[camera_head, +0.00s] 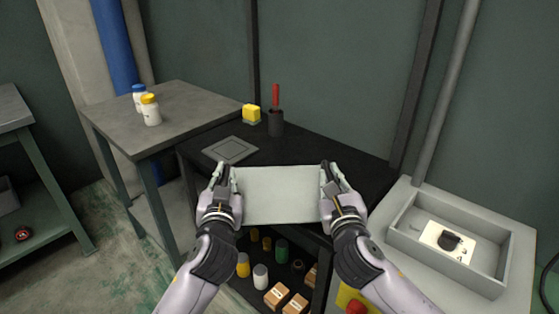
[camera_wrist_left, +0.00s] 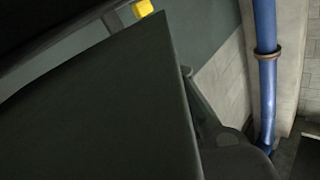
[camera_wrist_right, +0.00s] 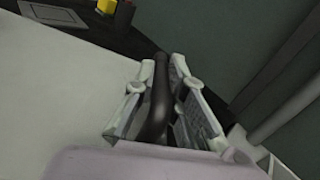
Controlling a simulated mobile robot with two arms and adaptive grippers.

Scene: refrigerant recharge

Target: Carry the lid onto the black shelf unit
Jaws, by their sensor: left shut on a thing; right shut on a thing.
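The lid (camera_head: 277,195) is a flat, pale grey-white rectangular panel. In the head view it is held between my two grippers, in front of and over the front part of the black shelf unit (camera_head: 310,153). My left gripper (camera_head: 226,178) is shut on its left edge and my right gripper (camera_head: 332,178) is shut on its right edge. The lid's dark face (camera_wrist_left: 110,100) fills much of the left wrist view. In the right wrist view the pale lid (camera_wrist_right: 60,80) lies left of my right gripper (camera_wrist_right: 160,90). I cannot tell whether the lid touches the shelf top.
On the shelf top are a grey square plate (camera_head: 230,150), a yellow block (camera_head: 251,113) and a dark holder (camera_head: 276,124) with a red-handled tool. Bottles and boxes (camera_head: 278,295) fill the lower shelf. A grey table (camera_head: 180,100) stands left; a grey open box (camera_head: 415,215) stands right.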

